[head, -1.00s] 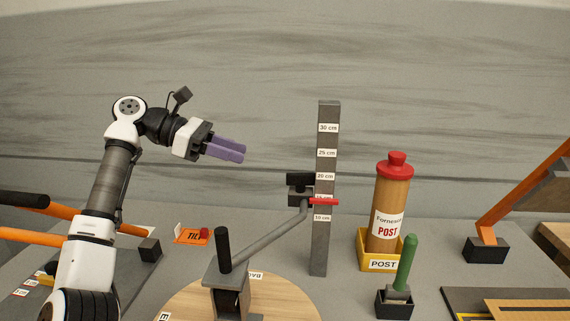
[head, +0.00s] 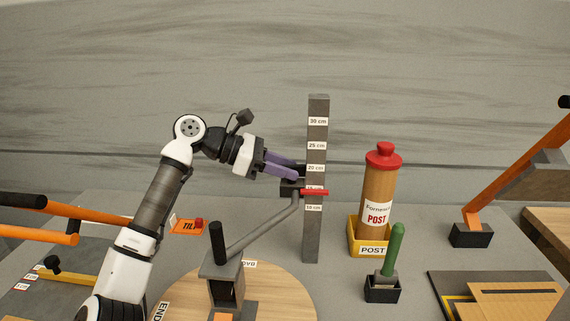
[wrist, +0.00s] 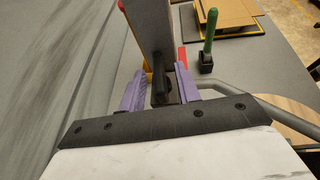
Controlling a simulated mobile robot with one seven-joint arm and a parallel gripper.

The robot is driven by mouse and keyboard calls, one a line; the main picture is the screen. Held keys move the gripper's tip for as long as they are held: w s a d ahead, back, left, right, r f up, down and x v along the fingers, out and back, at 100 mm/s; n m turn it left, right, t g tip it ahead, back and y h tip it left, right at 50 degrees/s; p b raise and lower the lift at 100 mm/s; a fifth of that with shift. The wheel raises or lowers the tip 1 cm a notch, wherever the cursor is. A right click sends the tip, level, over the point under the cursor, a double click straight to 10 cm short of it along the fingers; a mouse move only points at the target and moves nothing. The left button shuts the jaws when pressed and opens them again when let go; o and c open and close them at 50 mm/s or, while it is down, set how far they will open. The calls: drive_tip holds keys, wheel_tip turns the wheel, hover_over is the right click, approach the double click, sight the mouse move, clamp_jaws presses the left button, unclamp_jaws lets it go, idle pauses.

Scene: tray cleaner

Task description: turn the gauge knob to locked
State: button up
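The gauge is a grey upright post (head: 315,235) with centimetre labels. A dark carriage (head: 289,189) with a red pointer (head: 315,192) sits on it, between the 20 cm and 10 cm labels. The gauge's black knob (wrist: 159,93) shows in the wrist view, between the two purple fingers. My gripper (head: 299,172) is open around the knob, with one finger on each side; the wrist view (wrist: 160,84) shows gaps beside the knob. In the head view the fingers mostly hide the knob. I cannot tell its turned position.
A grey bar (head: 262,228) runs from the carriage down to a stand with a black handle (head: 216,243) on a round wooden board (head: 285,292). A red-capped post tube (head: 379,190) and a green-handled tool (head: 393,247) stand right of the gauge.

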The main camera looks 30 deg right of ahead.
drive_tip(key=shift+d+f, duration=0.1)
clamp_jaws()
drive_tip(key=shift+m+g+y+p, duration=0.3)
drive_tip(key=shift+m+g+y, duration=0.2)
drive_tip(key=shift+m+g, duration=0.3)
unclamp_jaws()
drive_tip(key=b+v, duration=0.2)
drive_tip(key=v, duration=1.1)
drive_tip(key=shift+w+a+r, duration=0.25)
drive_tip(key=shift+r, duration=0.05)
